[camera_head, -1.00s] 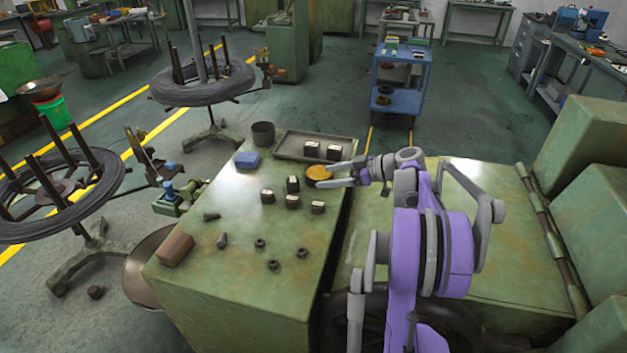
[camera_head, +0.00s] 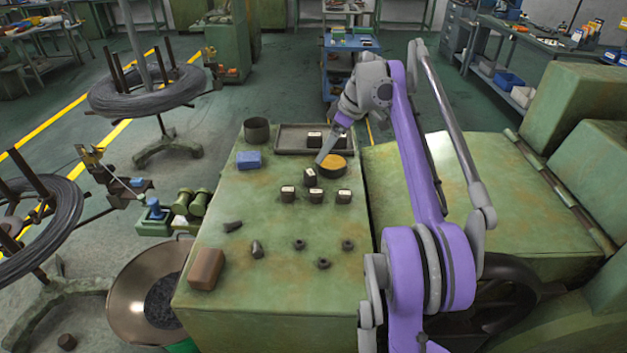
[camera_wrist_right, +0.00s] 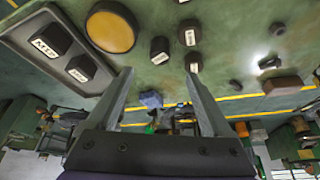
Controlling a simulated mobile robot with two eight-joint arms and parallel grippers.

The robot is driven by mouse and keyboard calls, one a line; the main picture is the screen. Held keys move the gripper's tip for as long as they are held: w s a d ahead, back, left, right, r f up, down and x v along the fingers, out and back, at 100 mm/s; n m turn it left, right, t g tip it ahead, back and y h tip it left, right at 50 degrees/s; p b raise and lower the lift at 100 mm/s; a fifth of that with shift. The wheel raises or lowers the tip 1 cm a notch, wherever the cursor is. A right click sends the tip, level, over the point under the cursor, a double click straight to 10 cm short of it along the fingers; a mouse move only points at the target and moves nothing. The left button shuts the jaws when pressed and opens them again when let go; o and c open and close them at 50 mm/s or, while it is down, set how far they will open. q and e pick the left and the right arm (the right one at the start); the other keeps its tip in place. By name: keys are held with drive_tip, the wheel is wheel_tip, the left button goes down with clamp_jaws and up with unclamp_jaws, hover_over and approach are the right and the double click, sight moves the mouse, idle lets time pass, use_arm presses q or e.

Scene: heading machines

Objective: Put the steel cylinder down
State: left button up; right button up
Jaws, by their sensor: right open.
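Several small dark blocks with white labelled faces stand on the green bench top; one (camera_head: 310,177) is set apart behind a row of three (camera_head: 315,196). I cannot tell which, if any, is the steel cylinder. My right gripper (camera_head: 322,160) reaches over the bench beside a round yellow-topped tin (camera_head: 334,166). In the wrist view its two fingers (camera_wrist_right: 158,75) are open with nothing held between them. A dark faceted block (camera_wrist_right: 159,50) shows beyond the fingertips, apart from them. My left gripper is not in view.
A grey tray (camera_head: 289,139) with two labelled blocks lies at the bench's back edge, beside a dark cup (camera_head: 256,130). A blue block (camera_head: 248,160), a brown block (camera_head: 206,268) and several small metal parts lie on the bench. The front middle is mostly bare.

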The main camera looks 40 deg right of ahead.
hover_over(312, 172)
drive_tip(key=s+d, duration=0.1)
drive_tip(key=s, duration=0.2)
wheel_tip(312, 172, down, 5)
drive_tip(key=shift+w+d+r+b, duration=0.1)
drive_tip(key=shift+d+r+b, duration=0.1)
drive_tip(key=shift+b, duration=0.25)
drive_tip(key=x, duration=0.5)
drive_tip(key=shift+w+a+f+b, duration=0.1)
drive_tip(key=shift+w+a+b, duration=0.2)
drive_tip(key=shift+w, duration=0.1)
clamp_jaws()
